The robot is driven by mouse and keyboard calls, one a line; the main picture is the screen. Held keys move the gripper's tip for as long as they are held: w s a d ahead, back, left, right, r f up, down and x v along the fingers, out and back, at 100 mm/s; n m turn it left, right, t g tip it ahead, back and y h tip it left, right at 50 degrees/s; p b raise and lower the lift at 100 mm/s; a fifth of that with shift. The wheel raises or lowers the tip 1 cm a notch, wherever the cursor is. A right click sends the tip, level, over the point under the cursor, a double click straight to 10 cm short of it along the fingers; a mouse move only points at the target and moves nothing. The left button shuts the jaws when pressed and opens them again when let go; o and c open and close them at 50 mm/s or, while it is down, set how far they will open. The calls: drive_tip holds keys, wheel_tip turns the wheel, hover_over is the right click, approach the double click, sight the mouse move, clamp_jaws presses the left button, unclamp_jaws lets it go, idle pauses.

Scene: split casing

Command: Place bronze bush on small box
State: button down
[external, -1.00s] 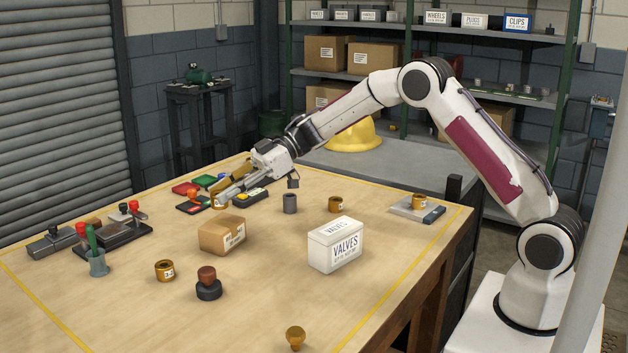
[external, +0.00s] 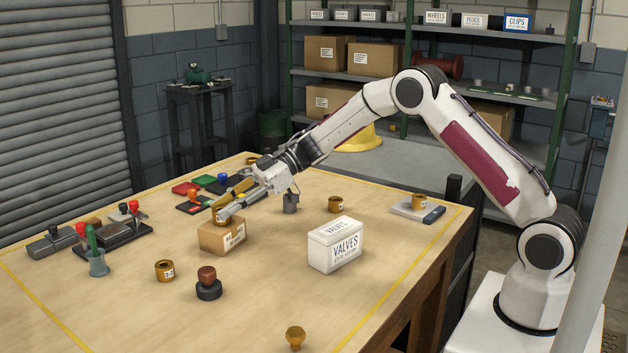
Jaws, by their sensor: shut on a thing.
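The small box (external: 220,238) is a brown cardboard box with a white label, standing on the table left of the white VALVES box. My gripper (external: 229,209) is at the top of the small box, reaching in from the upper right. It is shut on a bronze bush (external: 220,218), mostly hidden by the fingers. The bush is over the box top; I cannot tell whether it touches it.
The white VALVES box (external: 335,246) stands to the right. Other bronze bushes stand at the front left (external: 165,271), middle (external: 335,204) and on a grey block (external: 419,201). A dark stamp (external: 208,285) is in front. A grey cylinder (external: 291,204) stands close behind my gripper.

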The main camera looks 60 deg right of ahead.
drive_tip(key=c, duration=1.6)
unclamp_jaws()
drive_tip(key=shift+f, duration=0.1)
drive_tip(key=shift+d, duration=0.1)
drive_tip(key=shift+v, duration=0.75)
drive_tip(key=v, duration=1)
drive_tip(key=shift+s+d, duration=0.1)
drive_tip(key=shift+d, duration=0.05)
drive_tip(key=shift+r, duration=0.2)
